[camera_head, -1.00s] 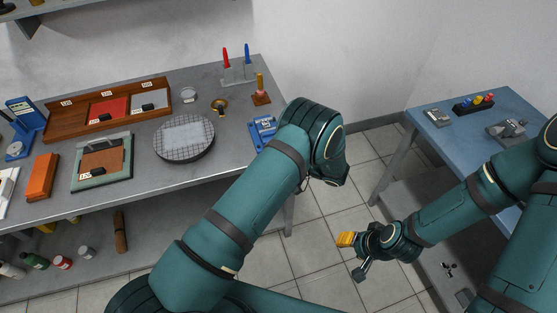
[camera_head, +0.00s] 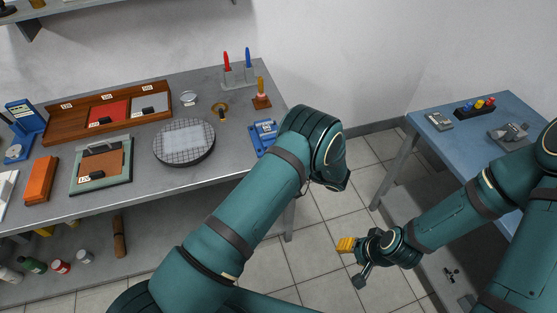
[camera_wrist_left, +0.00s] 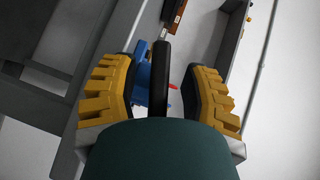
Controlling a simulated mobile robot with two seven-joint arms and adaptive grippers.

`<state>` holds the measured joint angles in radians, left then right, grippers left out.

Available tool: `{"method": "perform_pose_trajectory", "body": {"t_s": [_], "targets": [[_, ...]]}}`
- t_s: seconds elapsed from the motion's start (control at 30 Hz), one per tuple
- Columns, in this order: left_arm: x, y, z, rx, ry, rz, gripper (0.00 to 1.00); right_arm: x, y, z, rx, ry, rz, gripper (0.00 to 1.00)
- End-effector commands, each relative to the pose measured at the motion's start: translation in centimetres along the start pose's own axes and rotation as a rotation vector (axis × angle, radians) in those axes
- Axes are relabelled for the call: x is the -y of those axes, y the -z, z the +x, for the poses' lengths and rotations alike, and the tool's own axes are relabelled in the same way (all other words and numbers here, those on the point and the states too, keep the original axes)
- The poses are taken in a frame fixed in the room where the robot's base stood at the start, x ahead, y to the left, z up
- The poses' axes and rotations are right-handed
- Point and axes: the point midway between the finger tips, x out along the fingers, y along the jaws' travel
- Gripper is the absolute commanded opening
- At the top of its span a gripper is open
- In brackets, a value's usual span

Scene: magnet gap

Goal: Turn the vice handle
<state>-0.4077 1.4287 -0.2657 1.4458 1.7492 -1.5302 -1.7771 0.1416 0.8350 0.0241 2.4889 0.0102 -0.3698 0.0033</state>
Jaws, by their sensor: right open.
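The blue vice (camera_head: 263,132) sits at the right end of the grey bench, its near part close to my left arm. In the left wrist view a blue body (camera_wrist_left: 142,80), apparently the vice, shows behind a dark rod (camera_wrist_left: 161,72) with a pale tip. I cannot tell for sure whether the rod is the vice handle. My left gripper (camera_wrist_left: 163,95) has its yellow fingers apart on either side of the rod, with gaps showing. It is hidden behind my arm in the head view. My right gripper (camera_head: 352,260) is open and empty over the floor.
The grey bench (camera_head: 230,160) also holds a round mesh plate (camera_head: 184,142), a wooden tray (camera_head: 65,122), a stamp-like tool (camera_head: 261,98) and red and blue tools in a stand (camera_head: 239,76). A blue table (camera_head: 470,130) stands at the right. Tiled floor lies between.

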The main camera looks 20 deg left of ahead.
Motion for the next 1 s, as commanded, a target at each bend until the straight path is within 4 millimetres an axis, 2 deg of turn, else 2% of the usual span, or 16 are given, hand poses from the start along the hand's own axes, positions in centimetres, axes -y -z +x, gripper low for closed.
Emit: {"method": "perform_pose_trajectory", "body": {"t_s": [0.17,0.27,0.37,0.7,0.83,1.0], "targets": [[-0.1,0.0,-0.2,-0.001,-0.002,0.001,0.46,0.0,0.0,0.0,0.0,0.0,0.0,0.47],[-0.1,0.0,-1.1,-0.002,-0.002,0.0,0.46,0.0,0.0,0.0,0.0,0.0,0.0,0.47],[-0.1,0.0,-2.5,-0.003,-0.003,0.0,0.46,0.0,0.0,0.0,0.0,0.0,0.0,0.47],[-0.1,0.0,-9.2,-0.001,-0.002,0.0,0.46,0.0,0.0,0.0,0.0,0.0,0.0,0.47],[-0.1,0.0,-10.9,-0.002,-0.002,0.0,0.46,0.0,0.0,0.0,0.0,0.0,0.0,0.47],[0.0,0.0,-11.9,0.001,0.0,0.0,0.46,0.0,0.0,0.0,0.0,0.0,0.0,0.47]]}}
